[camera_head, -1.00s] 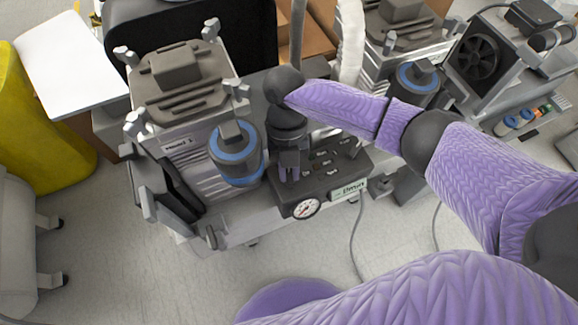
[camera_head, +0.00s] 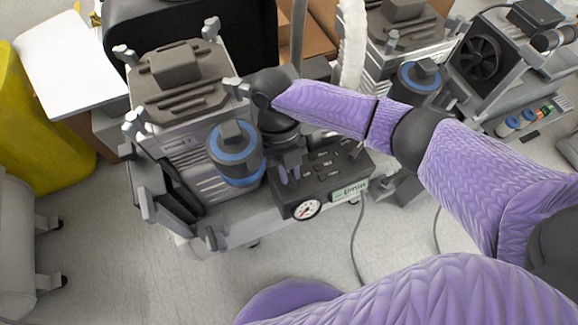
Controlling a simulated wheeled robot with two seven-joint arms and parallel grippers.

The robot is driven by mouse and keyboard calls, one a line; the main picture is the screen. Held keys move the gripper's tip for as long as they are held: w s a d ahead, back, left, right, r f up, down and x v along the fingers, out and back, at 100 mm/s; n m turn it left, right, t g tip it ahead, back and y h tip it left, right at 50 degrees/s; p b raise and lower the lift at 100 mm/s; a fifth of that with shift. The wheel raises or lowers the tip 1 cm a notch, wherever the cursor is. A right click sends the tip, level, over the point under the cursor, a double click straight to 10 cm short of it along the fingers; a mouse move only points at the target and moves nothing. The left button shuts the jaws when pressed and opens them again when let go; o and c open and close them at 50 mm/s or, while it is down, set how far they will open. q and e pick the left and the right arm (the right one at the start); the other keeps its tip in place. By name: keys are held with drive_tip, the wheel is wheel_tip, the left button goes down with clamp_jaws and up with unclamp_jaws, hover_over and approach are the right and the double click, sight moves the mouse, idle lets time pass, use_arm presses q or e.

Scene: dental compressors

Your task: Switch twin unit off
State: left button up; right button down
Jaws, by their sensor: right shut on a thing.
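The twin unit (camera_head: 185,100) is a grey compressor with a ribbed top and a blue-ringed canister (camera_head: 236,155) at its front. Its dark control panel (camera_head: 325,172) carries several small switches, a round pressure gauge (camera_head: 307,209) and a pale green label (camera_head: 349,190). My right gripper (camera_head: 288,178) points down at the left part of the panel, beside the canister. Its fingers look shut, and what lies between them is hidden by the gripper and wrist. My left gripper is not in view.
A second compressor with a blue-ringed canister (camera_head: 419,78) stands behind my right arm. A unit with a black fan (camera_head: 480,58) is at the upper right. A yellow bin (camera_head: 35,125) and a white sheet (camera_head: 68,62) are at the left.

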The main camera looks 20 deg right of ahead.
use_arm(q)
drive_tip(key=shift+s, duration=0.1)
use_arm(e)
drive_tip(key=c, duration=0.6)
unclamp_jaws()
use_arm(q)
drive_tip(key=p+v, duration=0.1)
drive_tip(key=p, duration=0.1)
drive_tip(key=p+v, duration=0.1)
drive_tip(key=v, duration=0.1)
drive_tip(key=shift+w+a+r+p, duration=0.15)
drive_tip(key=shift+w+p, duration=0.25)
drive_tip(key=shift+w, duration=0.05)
use_arm(e)
drive_tip(key=v, duration=1)
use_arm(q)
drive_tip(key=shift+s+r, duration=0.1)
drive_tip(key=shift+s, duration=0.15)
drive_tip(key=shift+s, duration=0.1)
